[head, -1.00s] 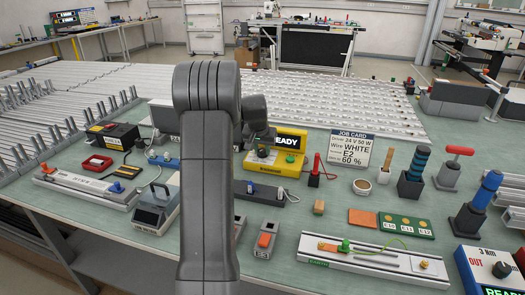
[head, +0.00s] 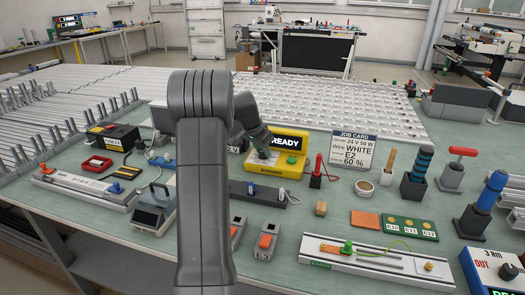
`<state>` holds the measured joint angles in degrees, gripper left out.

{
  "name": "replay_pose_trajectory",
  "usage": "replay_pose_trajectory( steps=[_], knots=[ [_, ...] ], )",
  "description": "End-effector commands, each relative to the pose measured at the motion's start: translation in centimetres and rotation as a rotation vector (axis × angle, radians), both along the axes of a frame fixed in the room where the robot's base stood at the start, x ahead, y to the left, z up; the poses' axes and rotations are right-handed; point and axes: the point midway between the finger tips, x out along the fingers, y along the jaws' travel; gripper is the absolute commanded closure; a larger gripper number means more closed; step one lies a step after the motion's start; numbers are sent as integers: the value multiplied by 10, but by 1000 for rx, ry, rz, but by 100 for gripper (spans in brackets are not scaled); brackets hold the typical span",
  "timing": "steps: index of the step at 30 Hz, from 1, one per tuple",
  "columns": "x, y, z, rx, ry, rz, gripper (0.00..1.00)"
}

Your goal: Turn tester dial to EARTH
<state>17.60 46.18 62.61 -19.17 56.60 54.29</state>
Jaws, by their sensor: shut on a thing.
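The yellow tester (head: 280,168) stands mid-table in the head view, its black-and-yellow screen reading "READY". My arm reaches over from the front, and my gripper (head: 263,151) is at the left part of the tester's top face. It is shut on the tester's dial, which was visible there as a green knob and is now mostly hidden by the gripper. The dial's markings and pointer are too small and covered to read, so I cannot tell its setting.
A job card (head: 353,149), a red-handled tool (head: 317,171) and a small pot (head: 364,187) stand right of the tester. A dark bar (head: 258,191) lies in front of it. A grey box (head: 153,208) is left of my arm. A white rail fixture (head: 375,264) lies front right.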

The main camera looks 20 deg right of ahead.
Motion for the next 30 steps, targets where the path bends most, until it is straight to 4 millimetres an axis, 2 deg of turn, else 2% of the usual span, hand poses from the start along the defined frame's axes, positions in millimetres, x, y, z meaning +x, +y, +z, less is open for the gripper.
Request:
replay_pose_trajectory(
  steps=[8, 9, 12, 23, 26, 30],
  knots=[
    [0, 0, 1, 0, -2, 1, 94],
    [1, 0, 1, 0, -2, 1, 68],
    [0, 0, 1, 0, -2, 2, 50],
    [0, 2, 5, 0, -2, 2, 50],
    [-2, 6, 17, -1, -3, 2, 50],
    [-7, 16, 44, -2, -6, 3, 50]
  ],
)
